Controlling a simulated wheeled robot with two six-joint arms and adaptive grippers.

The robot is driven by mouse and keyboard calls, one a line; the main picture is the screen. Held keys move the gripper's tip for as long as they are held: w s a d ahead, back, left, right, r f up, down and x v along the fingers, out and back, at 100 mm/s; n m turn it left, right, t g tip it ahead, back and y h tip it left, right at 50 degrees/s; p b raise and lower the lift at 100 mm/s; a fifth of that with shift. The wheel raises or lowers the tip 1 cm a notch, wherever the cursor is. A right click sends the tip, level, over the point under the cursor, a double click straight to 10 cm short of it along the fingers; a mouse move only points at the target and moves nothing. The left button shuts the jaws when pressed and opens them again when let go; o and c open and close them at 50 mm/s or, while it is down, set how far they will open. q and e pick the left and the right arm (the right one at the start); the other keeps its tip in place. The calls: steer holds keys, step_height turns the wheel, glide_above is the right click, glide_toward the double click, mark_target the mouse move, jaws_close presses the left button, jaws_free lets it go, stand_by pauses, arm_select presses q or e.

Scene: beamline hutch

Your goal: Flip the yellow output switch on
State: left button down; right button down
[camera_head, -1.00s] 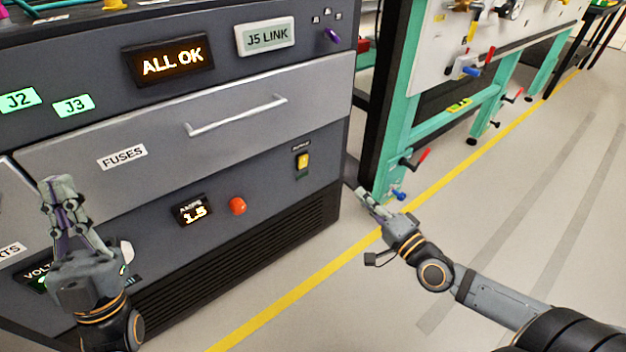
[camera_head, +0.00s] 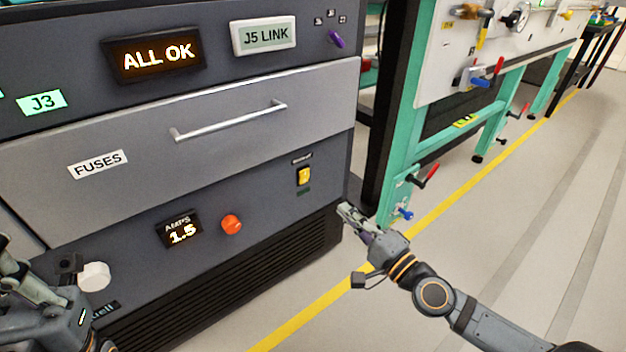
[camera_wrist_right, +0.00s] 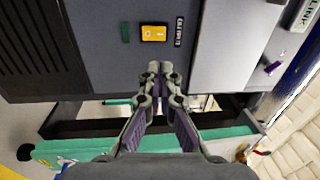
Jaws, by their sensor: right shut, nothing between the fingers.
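The yellow output switch (camera_head: 304,175) is a small rocker on the dark lower panel of the cabinet, near its right edge. In the right wrist view, the switch (camera_wrist_right: 153,33) shows two marks on its face, just beyond the fingertips; I cannot tell which way it is set. My right gripper (camera_head: 346,211) is shut and empty, below and right of the switch, near the cabinet's corner and apart from the switch. Its fingers (camera_wrist_right: 160,68) point toward the panel. My left gripper (camera_head: 12,262) is partly cut off at the lower left; its jaw state is unclear.
A red-orange button (camera_head: 231,224) and an amps display (camera_head: 180,230) sit left of the switch. A drawer handle (camera_head: 228,121) juts out above. A green frame (camera_head: 401,150) with red and blue handles stands right. The floor in front is open.

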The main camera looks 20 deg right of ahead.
steer(key=p, duration=0.6)
glide_toward(305, 172)
steer(key=p+x, duration=0.1)
steer(key=x, duration=0.4)
steer(key=shift+w, duration=0.3)
steer(key=shift+w+a, duration=0.3)
steer(key=shift+w, duration=0.25)
